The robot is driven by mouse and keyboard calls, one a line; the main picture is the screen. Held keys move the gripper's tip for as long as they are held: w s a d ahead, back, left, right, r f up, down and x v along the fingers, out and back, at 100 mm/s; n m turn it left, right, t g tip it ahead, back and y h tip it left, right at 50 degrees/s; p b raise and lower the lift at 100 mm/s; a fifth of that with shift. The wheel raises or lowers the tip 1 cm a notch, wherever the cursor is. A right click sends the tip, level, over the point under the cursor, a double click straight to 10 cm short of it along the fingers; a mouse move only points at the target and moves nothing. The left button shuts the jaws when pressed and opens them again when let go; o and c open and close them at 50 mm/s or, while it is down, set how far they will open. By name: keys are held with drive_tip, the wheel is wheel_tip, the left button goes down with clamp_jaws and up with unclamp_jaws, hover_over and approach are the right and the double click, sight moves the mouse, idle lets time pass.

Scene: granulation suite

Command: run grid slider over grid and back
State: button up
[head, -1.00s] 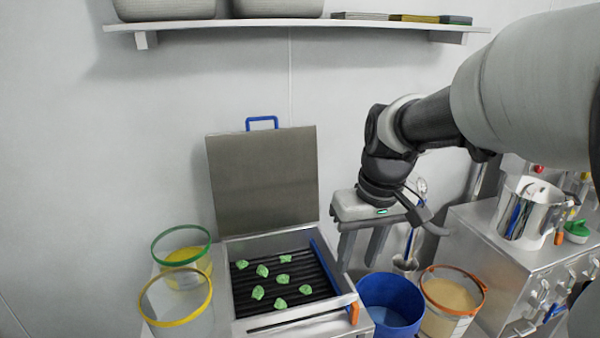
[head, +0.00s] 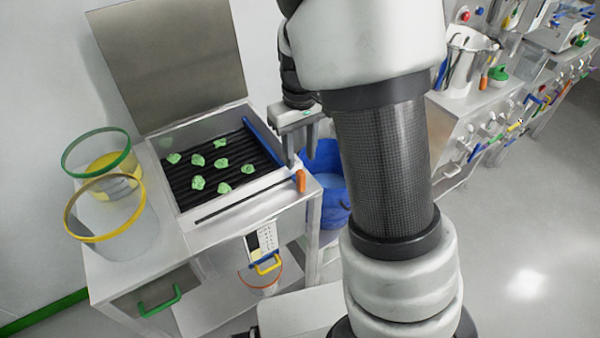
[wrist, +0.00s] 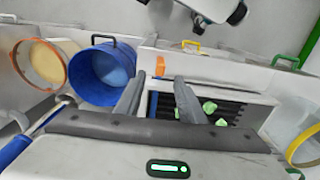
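The grid (head: 207,187) is a set of dark bars in an open metal box, with several green lumps (head: 198,183) on it. The grid slider, a blue bar (head: 262,140), lies along the grid's right side. An orange handle (head: 300,181) stands at its front end, at the right end of a dark slot. My gripper (head: 301,158) is open and empty, with its fingers pointing down close to the orange handle. In the wrist view, the orange handle (wrist: 160,66) shows between and beyond the spread fingers (wrist: 159,85). Any contact cannot be told.
The box's lid (head: 175,65) stands open at the back. A green-rimmed tub (head: 97,158) and a yellow-rimmed tub (head: 112,220) stand left of the box. A blue bucket (head: 325,190) is close behind my gripper. A metal pot (head: 463,62) stands on the counter at right.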

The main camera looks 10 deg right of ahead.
sight(299, 171)
wheel_tip(299, 171, down, 7)
drive_tip(key=shift+b, duration=0.55)
clamp_jaws()
drive_tip(key=shift+a, duration=0.1)
drive_tip(key=shift+s+a+r+p, duration=0.1)
drive_tip(key=shift+s+a+p, duration=0.55)
drive_tip(key=shift+a, duration=1.55)
drive_tip(key=shift+s+a+f+p, duration=0.1)
drive_tip(key=shift+s+a+p, duration=0.55)
drive_tip(key=shift+a, duration=1.55)
drive_tip(key=shift+s+a+r+p, duration=0.1)
drive_tip(key=shift+s+a+p, duration=0.55)
drive_tip(key=shift+a, duration=1.55)
drive_tip(key=shift+s, duration=0.15)
drive_tip(key=shift+s+a+p, duration=0.5)
drive_tip(key=shift+s+a, duration=0.1)
drive_tip(key=shift+a, duration=1.3)
drive_tip(key=shift+s+a+p, duration=0.45)
drive_tip(key=shift+s+a, duration=0.15)
drive_tip(key=shift+a, duration=1.35)
drive_tip(key=shift+s+a+p, duration=0.5)
drive_tip(key=shift+s+a, duration=0.1)
drive_tip(key=shift+a, duration=1.3)
